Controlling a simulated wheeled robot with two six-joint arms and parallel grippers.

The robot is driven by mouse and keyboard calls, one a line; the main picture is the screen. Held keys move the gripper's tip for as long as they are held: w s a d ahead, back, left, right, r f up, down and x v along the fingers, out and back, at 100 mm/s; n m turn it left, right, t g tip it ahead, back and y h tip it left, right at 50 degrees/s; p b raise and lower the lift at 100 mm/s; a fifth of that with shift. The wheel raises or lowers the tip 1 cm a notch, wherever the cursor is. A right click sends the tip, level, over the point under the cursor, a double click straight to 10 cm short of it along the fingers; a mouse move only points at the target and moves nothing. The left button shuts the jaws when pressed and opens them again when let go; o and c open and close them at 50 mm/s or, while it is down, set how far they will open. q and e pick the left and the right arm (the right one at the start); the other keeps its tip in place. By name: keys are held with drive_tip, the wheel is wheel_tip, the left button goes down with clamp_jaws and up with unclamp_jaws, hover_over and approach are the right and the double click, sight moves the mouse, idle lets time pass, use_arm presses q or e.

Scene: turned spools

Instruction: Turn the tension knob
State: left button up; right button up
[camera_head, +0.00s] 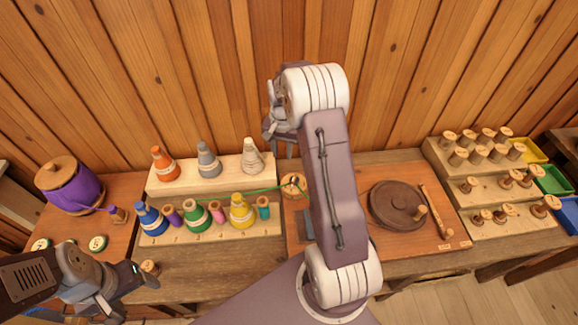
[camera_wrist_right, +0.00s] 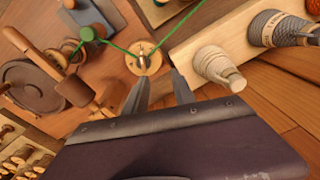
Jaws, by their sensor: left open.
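A round, pale wooden disc with a small post at its centre (camera_head: 293,185), which looks like the tension knob, sits on the orange-brown board. A green thread runs to it; the disc also shows in the right wrist view (camera_wrist_right: 142,62). My right gripper (camera_wrist_right: 159,76) is open and empty, its two fingers apart and pointing toward the disc, with no visible contact. In the head view my right arm hangs above the disc and hides part of the board. My left gripper (camera_head: 135,297) is open and empty at the lower left, over the front of the table.
Coloured thread cones stand on a two-step wooden rack (camera_head: 205,172) left of the disc. A dark turntable with a crank (camera_head: 396,204) lies to the right. A stepped spool rack (camera_head: 470,185) stands further right. A purple pot (camera_head: 70,188) stands far left.

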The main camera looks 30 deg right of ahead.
sight(294, 177)
drive_tip(key=shift+m+g, duration=0.5)
drive_tip(key=d+f, duration=0.1)
drive_tip(key=f, duration=0.3)
drive_tip(key=s+d+f+p, duration=0.1)
drive_tip(key=f, duration=0.3)
drive_tip(key=s+d+f+p, duration=0.1)
drive_tip(key=f, duration=0.3)
drive_tip(key=shift+s+d, duration=0.1)
drive_tip(key=shift+d, duration=0.15)
drive_tip(key=shift+a+f, duration=0.25)
drive_tip(key=shift+f, duration=0.1)
use_arm(q)
drive_tip(key=shift+s+a+r, duration=0.1)
drive_tip(key=shift+a+r, duration=0.05)
drive_tip(key=shift+r, duration=0.35)
drive_tip(key=shift+s+a+r, duration=0.1)
drive_tip(key=shift+r, duration=0.4)
use_arm(e)
drive_tip(key=shift+d, duration=0.1)
drive_tip(key=shift+d, duration=0.1)
drive_tip(key=c, duration=0.4)
clamp_jaws()
use_arm(q)
drive_tip(key=shift+w, duration=0.1)
